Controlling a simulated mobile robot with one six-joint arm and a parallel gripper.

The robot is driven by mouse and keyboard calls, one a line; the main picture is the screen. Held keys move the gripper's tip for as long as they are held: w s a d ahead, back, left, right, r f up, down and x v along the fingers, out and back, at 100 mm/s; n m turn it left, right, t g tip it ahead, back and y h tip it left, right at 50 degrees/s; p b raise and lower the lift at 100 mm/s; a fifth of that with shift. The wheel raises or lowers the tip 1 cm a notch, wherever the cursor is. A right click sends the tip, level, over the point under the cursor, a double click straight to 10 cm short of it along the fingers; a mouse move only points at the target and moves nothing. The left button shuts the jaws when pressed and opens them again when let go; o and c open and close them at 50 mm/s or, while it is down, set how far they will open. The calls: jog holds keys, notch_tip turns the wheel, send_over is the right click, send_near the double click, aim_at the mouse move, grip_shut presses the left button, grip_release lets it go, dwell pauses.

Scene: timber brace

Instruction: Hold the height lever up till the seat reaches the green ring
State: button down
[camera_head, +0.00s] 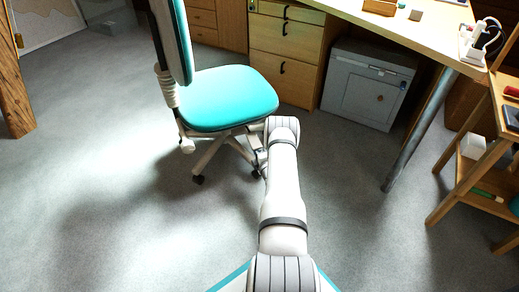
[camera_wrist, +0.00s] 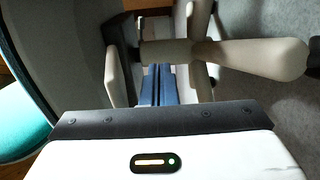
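The teal office chair (camera_head: 225,98) stands left of centre in the head view, its seat partly in front of a wooden drawer unit. My gripper (camera_head: 260,158) is low beside the seat's right side, largely hidden by my arm. In the wrist view my gripper's two blue fingers (camera_wrist: 158,68) lie side by side and look shut. A pale rod with a thick rounded end (camera_wrist: 250,57), which looks like the height lever, crosses just beyond the fingertips. I cannot tell whether they touch. The teal seat edge (camera_wrist: 22,122) is at the left. I cannot make out the green ring.
A desk (camera_head: 400,32) with a metal leg (camera_head: 420,130) stands at the right, above a grey cabinet (camera_head: 365,88). A wooden shelf stand (camera_head: 470,180) is at the far right. A timber post (camera_head: 14,90) is at the far left. The carpet at left is clear.

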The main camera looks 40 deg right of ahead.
aim_at(257, 146)
jog(key=shift+r+p, duration=1.85)
jog(key=shift+r, duration=2.55)
dwell(2.1)
jog(key=shift+f, duration=0.1)
notch_tip(257, 146, down, 4)
jog(key=b, duration=0.4)
jog(key=shift+f, duration=0.25)
jog(key=shift+r, duration=0.1)
jog(key=shift+s, duration=0.2)
jog(key=p+v, duration=0.3)
jog(key=v, duration=0.6)
jog(key=shift+s, duration=0.3)
